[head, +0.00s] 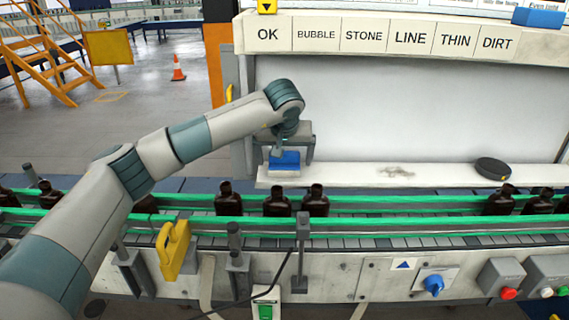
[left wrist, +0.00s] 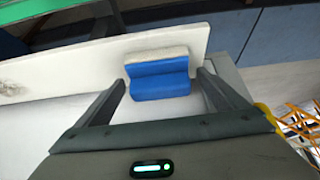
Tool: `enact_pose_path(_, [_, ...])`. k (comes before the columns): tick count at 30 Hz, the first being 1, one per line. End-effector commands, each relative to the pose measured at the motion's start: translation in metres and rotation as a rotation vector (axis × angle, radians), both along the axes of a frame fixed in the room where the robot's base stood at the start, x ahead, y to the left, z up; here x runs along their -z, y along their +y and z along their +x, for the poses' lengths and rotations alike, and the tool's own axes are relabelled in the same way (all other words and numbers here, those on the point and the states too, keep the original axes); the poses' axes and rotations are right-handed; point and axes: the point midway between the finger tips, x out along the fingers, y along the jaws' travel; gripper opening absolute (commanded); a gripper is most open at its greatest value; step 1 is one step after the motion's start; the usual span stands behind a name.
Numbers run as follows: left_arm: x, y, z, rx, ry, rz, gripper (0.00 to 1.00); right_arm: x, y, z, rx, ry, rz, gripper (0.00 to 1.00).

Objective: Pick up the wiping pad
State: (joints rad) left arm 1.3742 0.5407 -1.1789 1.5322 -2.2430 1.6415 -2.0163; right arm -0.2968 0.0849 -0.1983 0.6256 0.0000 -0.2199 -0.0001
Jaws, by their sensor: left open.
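The wiping pad (head: 285,161), blue with a pale underside, lies at the left end of the white ledge below the white board. It also shows in the left wrist view (left wrist: 160,86). My left gripper (head: 293,149) is open over the pad, its fingers pointing down. In the left wrist view its two fingers (left wrist: 161,78) stand on either side of the pad, with a gap showing on both sides. I cannot tell how far down the fingers reach around it. My right gripper is not in view.
A dark round object (head: 492,168) and a grey smudge (head: 397,172) are on the ledge (head: 440,177) to the right. In front runs a conveyor with green rails (head: 400,201) and several amber bottles (head: 277,203). The label strip (head: 365,37) overhangs the board.

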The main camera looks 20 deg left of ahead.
Motion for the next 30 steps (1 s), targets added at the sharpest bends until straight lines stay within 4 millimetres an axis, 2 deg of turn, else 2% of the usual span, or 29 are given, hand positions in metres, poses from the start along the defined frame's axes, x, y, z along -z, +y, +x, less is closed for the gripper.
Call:
enact_pose_path(6, [0.0,0.0,0.0,0.0,0.0,0.0,0.92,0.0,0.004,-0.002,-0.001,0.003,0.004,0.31])
enact_pose_path(12, [0.0,0.0,0.0,0.0,0.0,0.0,0.47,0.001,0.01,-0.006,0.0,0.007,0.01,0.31])
enact_pose_path(14, [-0.001,0.0,0.0,0.0,-0.001,0.0,0.44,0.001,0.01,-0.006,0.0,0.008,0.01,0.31])
enact_pose_path(23, [-0.002,0.0,0.0,0.0,-0.001,0.0,0.43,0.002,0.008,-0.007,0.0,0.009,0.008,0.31])
enact_pose_path(30, [-0.014,0.0,0.001,0.0,-0.003,0.0,0.43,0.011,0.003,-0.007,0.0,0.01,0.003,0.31])
